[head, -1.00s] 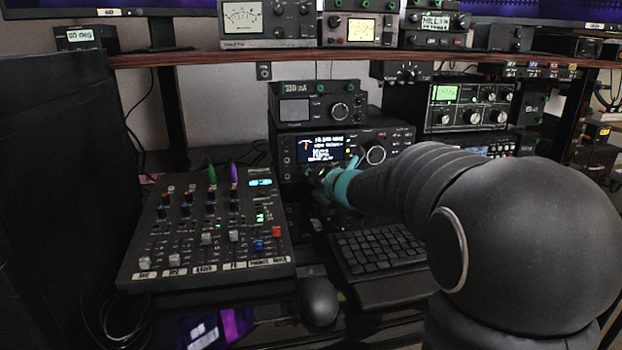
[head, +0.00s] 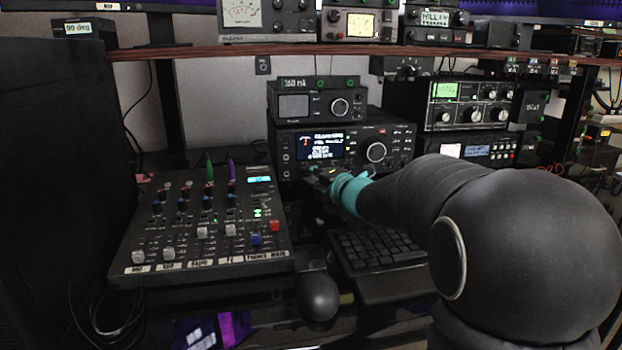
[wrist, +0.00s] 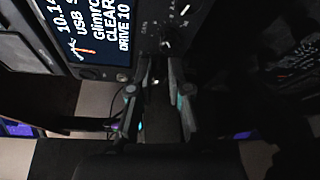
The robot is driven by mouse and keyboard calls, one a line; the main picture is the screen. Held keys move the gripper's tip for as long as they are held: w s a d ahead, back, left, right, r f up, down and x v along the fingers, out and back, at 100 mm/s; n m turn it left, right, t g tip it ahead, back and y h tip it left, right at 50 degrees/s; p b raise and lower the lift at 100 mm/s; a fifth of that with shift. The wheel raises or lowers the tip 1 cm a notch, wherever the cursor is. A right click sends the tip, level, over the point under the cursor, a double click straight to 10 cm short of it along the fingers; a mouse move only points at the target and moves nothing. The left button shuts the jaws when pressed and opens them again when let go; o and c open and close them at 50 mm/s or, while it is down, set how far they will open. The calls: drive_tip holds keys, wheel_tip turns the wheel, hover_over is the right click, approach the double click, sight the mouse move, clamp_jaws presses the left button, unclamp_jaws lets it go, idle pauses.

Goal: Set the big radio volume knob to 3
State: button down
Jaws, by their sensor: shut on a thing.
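The big radio (head: 398,140) stands in the middle of the head view, with a lit screen (head: 322,146) and a large round dial (head: 376,152). My gripper (head: 318,178) is at the lower left of its front, below the screen. In the wrist view my gripper (wrist: 158,78) has its two fingers drawn together at the panel's lower edge, beside the screen (wrist: 92,35). It is shut on a small knob, apparently the volume knob, mostly hidden between the fingers. Another small knob (wrist: 172,40) shows just beyond the fingertips. The knob's setting cannot be read.
A mixer (head: 205,255) with several sliders lies left of my gripper. A keyboard (head: 378,248) and a mouse (head: 319,296) lie in front of the radio. A smaller radio (head: 293,106) sits on top. A wooden shelf (head: 230,52) with more devices runs above.

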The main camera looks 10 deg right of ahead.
drive_tip(key=c, duration=1.1)
unclamp_jaws()
drive_tip(key=shift+s, duration=0.1)
drive_tip(key=v, duration=1.2)
drive_tip(key=shift+f, duration=0.1)
drive_tip(key=shift+c, duration=0.3)
